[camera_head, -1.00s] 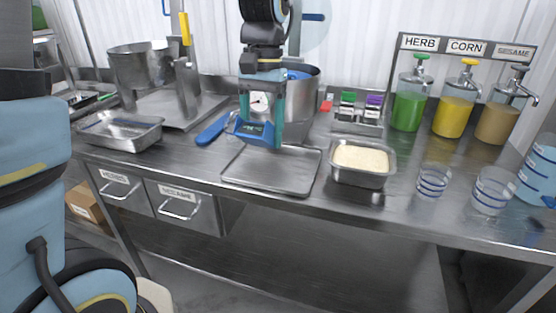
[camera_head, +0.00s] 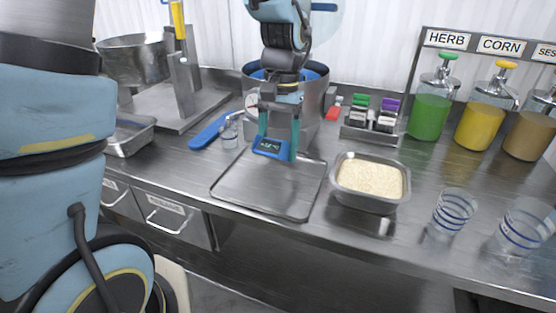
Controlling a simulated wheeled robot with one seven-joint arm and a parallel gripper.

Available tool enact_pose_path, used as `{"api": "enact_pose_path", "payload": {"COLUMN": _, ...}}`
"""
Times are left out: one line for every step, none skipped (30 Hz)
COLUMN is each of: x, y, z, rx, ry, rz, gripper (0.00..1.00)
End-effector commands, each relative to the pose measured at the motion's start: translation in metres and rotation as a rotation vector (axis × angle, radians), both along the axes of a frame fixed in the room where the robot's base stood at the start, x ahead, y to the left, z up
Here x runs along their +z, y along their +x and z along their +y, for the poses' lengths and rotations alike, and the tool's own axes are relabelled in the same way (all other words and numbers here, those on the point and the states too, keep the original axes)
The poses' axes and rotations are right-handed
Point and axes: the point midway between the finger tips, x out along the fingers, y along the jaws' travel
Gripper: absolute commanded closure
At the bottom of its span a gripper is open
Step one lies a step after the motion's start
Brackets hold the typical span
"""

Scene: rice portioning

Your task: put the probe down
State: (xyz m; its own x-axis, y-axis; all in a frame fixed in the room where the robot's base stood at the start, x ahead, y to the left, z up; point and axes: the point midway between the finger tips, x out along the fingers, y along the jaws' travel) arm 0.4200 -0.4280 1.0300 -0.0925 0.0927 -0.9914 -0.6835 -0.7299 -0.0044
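The probe (camera_head: 270,147) is a blue unit with a dark digital display. It sits between the teal fingers of my gripper (camera_head: 279,153), which appears shut on it, with its left end showing past the left finger. The probe is low over the back edge of the grey metal tray (camera_head: 250,203), just in front of the large steel pot (camera_head: 318,98). I cannot tell whether the probe touches the tray or counter. Its tip is not visible.
A steel pan of rice (camera_head: 368,202) stands right of the tray. Clear cups (camera_head: 452,213) are at right. A blue-handled utensil (camera_head: 208,132) and a small glass (camera_head: 229,130) lie left. The tray is bare.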

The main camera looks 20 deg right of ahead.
Motion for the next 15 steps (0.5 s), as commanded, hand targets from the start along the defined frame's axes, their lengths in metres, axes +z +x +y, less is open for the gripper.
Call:
{"api": "enact_pose_path", "payload": {"x": -0.004, "y": 0.0, "z": 0.0, "rx": 0.0, "ry": 0.001, "rz": 0.001, "gripper": 0.86}}
{"api": "enact_pose_path", "payload": {"x": -0.006, "y": 0.0, "z": 0.0, "rx": 0.0, "ry": 0.001, "rz": 0.001, "gripper": 0.86}}
{"api": "enact_pose_path", "payload": {"x": -0.01, "y": 0.0, "z": 0.0, "rx": 0.0, "ry": 0.002, "rz": 0.002, "gripper": 0.86}}
{"api": "enact_pose_path", "payload": {"x": -0.014, "y": -0.001, "z": 0.001, "rx": 0.0, "ry": 0.002, "rz": 0.002, "gripper": 0.86}}
{"api": "enact_pose_path", "payload": {"x": -0.018, "y": -0.001, "z": 0.001, "rx": 0.0, "ry": 0.004, "rz": 0.003, "gripper": 0.86}}
{"api": "enact_pose_path", "payload": {"x": -0.024, "y": -0.001, "z": 0.001, "rx": 0.0, "ry": 0.003, "rz": 0.002, "gripper": 0.86}}
{"api": "enact_pose_path", "payload": {"x": -0.028, "y": -0.001, "z": 0.001, "rx": 0.0, "ry": 0.003, "rz": 0.002, "gripper": 0.86}}
{"api": "enact_pose_path", "payload": {"x": -0.032, "y": 0.0, "z": 0.0, "rx": 0.0, "ry": 0.003, "rz": 0.002, "gripper": 0.86}}
{"api": "enact_pose_path", "payload": {"x": -0.037, "y": 0.0, "z": 0.001, "rx": 0.0, "ry": 0.003, "rz": 0.002, "gripper": 0.86}}
{"api": "enact_pose_path", "payload": {"x": -0.039, "y": 0.0, "z": 0.001, "rx": 0.0, "ry": 0.002, "rz": 0.001, "gripper": 0.86}}
{"api": "enact_pose_path", "payload": {"x": -0.041, "y": 0.0, "z": 0.0, "rx": 0.0, "ry": 0.001, "rz": 0.001, "gripper": 0.86}}
{"api": "enact_pose_path", "payload": {"x": -0.043, "y": 0.0, "z": 0.0, "rx": 0.0, "ry": 0.001, "rz": 0.001, "gripper": 0.86}}
{"api": "enact_pose_path", "payload": {"x": -0.043, "y": 0.0, "z": 0.0, "rx": 0.0, "ry": 0.0, "rz": 0.0, "gripper": 0.86}}
{"api": "enact_pose_path", "payload": {"x": -0.044, "y": 0.0, "z": 0.0, "rx": 0.0, "ry": 0.0, "rz": 0.0, "gripper": 0.86}}
{"api": "enact_pose_path", "payload": {"x": -0.043, "y": 0.0, "z": 0.0, "rx": 0.0, "ry": -0.001, "rz": -0.001, "gripper": 0.86}}
